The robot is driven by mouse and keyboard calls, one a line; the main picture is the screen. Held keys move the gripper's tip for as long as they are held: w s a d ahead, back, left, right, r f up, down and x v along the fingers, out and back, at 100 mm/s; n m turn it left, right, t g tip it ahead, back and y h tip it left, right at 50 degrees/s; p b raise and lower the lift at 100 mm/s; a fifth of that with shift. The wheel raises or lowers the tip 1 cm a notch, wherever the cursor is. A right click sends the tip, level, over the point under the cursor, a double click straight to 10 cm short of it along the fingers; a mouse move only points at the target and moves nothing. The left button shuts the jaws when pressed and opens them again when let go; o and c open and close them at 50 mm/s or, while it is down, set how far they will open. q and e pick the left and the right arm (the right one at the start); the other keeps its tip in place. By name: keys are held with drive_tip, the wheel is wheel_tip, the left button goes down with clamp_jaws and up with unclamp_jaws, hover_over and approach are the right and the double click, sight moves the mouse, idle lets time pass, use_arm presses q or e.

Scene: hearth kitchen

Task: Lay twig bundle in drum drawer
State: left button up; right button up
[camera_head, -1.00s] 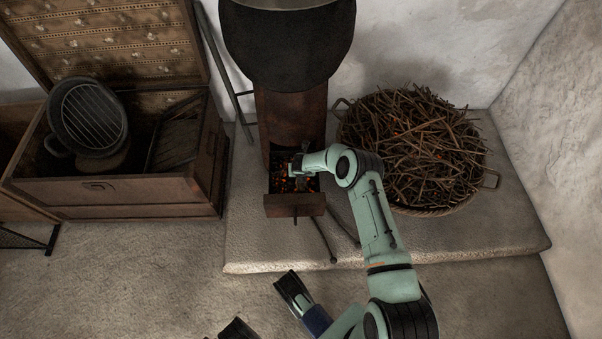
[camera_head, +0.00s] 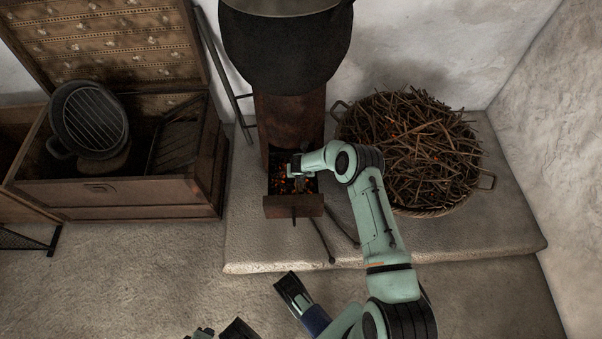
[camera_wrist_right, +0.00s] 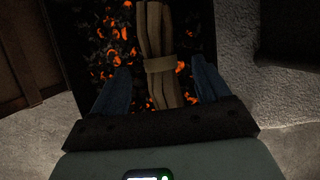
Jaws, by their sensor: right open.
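The twig bundle (camera_wrist_right: 158,48) shows in the right wrist view as pale brown sticks held by a band. It lies in the drum drawer (camera_head: 292,207) on glowing embers. The drawer is pulled out from the foot of the rusty drum (camera_head: 290,125). My right gripper (camera_head: 297,168) is over the drawer, pointing into it. In the right wrist view its two blue fingers (camera_wrist_right: 161,80) are apart, one on each side of the bundle, with gaps between. The bundle is mostly hidden by the gripper in the head view.
A black pot (camera_head: 285,50) sits above the drum. A wide basket of loose twigs (camera_head: 415,145) stands at the right on the stone hearth (camera_head: 450,240). Thin rods lie before the drawer. An open wooden chest (camera_head: 130,195) with a grill pan (camera_head: 90,122) is at the left.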

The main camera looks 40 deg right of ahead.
drive_tip(key=p+v, duration=0.2)
drive_tip(key=v, duration=0.5)
drive_tip(key=shift+r, duration=0.25)
use_arm(q)
drive_tip(key=shift+g+h, duration=0.3)
drive_tip(key=shift+g, duration=0.3)
drive_tip(key=s+r, duration=0.1)
drive_tip(key=s+d+r, duration=0.2)
drive_tip(key=s, duration=0.1)
drive_tip(key=shift+d+r+p, duration=0.25)
drive_tip(key=shift+r+p, duration=0.05)
drive_tip(key=shift+r, duration=0.1)
use_arm(e)
drive_tip(key=shift+s+a+r, duration=0.25)
drive_tip(key=shift+s+r, duration=0.05)
drive_tip(key=shift+r, duration=0.3)
